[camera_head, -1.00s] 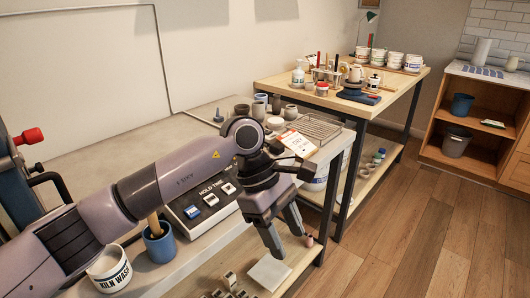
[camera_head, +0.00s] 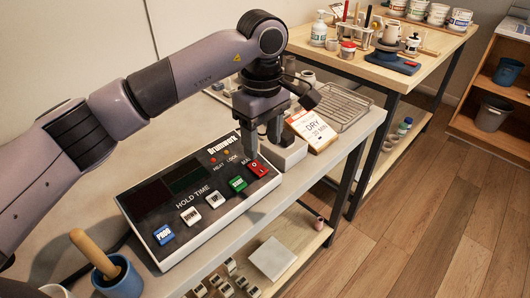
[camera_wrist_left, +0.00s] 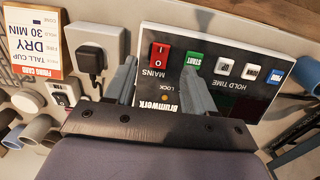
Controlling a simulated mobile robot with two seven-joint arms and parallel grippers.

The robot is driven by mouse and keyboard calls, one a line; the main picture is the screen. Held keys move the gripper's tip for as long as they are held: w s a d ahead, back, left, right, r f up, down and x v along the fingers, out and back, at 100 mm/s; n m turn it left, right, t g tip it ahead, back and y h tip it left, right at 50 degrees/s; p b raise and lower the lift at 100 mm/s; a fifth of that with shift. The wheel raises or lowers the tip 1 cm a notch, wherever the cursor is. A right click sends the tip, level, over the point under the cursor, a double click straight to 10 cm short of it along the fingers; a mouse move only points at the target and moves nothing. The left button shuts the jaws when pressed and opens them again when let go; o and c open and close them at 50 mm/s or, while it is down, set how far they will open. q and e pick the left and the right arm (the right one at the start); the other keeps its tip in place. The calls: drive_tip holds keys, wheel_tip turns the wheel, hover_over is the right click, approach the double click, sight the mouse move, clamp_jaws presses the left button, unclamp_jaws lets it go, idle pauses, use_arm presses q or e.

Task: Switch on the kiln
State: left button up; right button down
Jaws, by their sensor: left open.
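The kiln controller (camera_head: 160,205) is a grey box with a black face on the table. It has a red mains switch (camera_head: 258,169), a green start button (camera_head: 238,184), white buttons and a blue prog button (camera_head: 163,235). Its two displays are dark. My left gripper (camera_head: 262,150) is open, its fingers pointing down at the controller's right end, close to the red switch. In the left wrist view the red switch (camera_wrist_left: 158,54) and green button (camera_wrist_left: 194,61) show beyond the fingers (camera_wrist_left: 160,88). I cannot tell whether a finger touches the switch. My right gripper is out of view.
A firing card (camera_head: 313,128) reading "dry 30 min" stands right of the controller. A wire rack (camera_head: 340,104) lies behind, and a blue pot with a wooden handle (camera_head: 117,277) stands front left.

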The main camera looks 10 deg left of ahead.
sight(262, 172)
use_arm(q)
wheel_tip(262, 172, down, 6)
drive_tip(key=shift+s+f+p, duration=0.1)
drive_tip(key=shift+s+p, duration=0.05)
drive_tip(key=shift+p, duration=0.2)
